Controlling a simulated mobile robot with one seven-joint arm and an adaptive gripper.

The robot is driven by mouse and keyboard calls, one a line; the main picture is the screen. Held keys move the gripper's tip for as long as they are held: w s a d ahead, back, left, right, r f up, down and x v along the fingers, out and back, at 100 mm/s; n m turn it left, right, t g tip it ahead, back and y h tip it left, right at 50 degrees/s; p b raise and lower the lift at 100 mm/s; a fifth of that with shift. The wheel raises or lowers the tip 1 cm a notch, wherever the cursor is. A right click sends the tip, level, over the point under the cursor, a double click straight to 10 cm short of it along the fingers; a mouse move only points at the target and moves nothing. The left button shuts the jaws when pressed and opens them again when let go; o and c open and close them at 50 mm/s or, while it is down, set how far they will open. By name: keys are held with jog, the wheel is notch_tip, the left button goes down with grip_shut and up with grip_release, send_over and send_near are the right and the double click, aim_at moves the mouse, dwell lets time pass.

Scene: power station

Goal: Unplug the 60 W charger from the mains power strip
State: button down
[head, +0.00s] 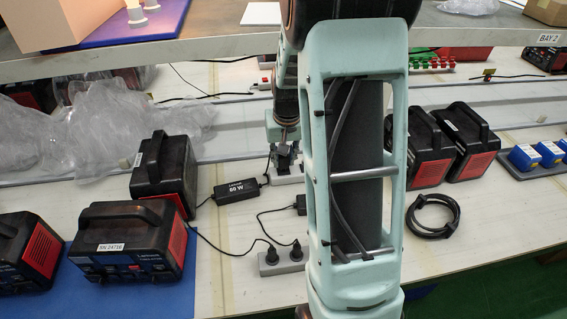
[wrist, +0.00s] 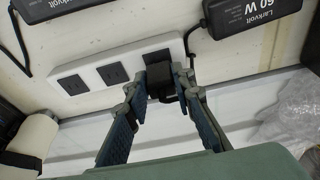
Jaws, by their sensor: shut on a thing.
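The 60 W charger (wrist: 255,14) is a black brick with white lettering at the top right of the wrist view. It also shows in the head view (head: 236,190), left of my arm. The white power strip (wrist: 90,79) lies across the wrist view, with dark square sockets. My gripper (wrist: 160,95) is shut on a black plug (wrist: 160,78) at the strip's right-end socket. A black lead runs beside the plug towards the 60 W charger. I cannot tell whether the plug's pins are in the socket. In the head view my gripper (head: 284,153) is over the strip (head: 287,179), partly hidden by my arm.
A second black brick (wrist: 60,8) is at the wrist view's top left. A grey strip (head: 283,267) with two plugs lies nearer. Black power units (head: 128,238) stand left, others (head: 430,150) right. A coiled cable (head: 433,215) and clear plastic wrap (head: 110,125) lie around. A shelf edge crosses above.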

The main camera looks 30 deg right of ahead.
jog(key=shift+w+p+v, duration=0.15)
jog(key=shift+p+v, duration=0.3)
jog(key=shift+v, duration=0.25)
jog(key=shift+w+p+v, duration=0.15)
jog(key=shift+p+v, duration=0.3)
jog(key=shift+v, duration=0.25)
jog(key=shift+r, duration=0.1)
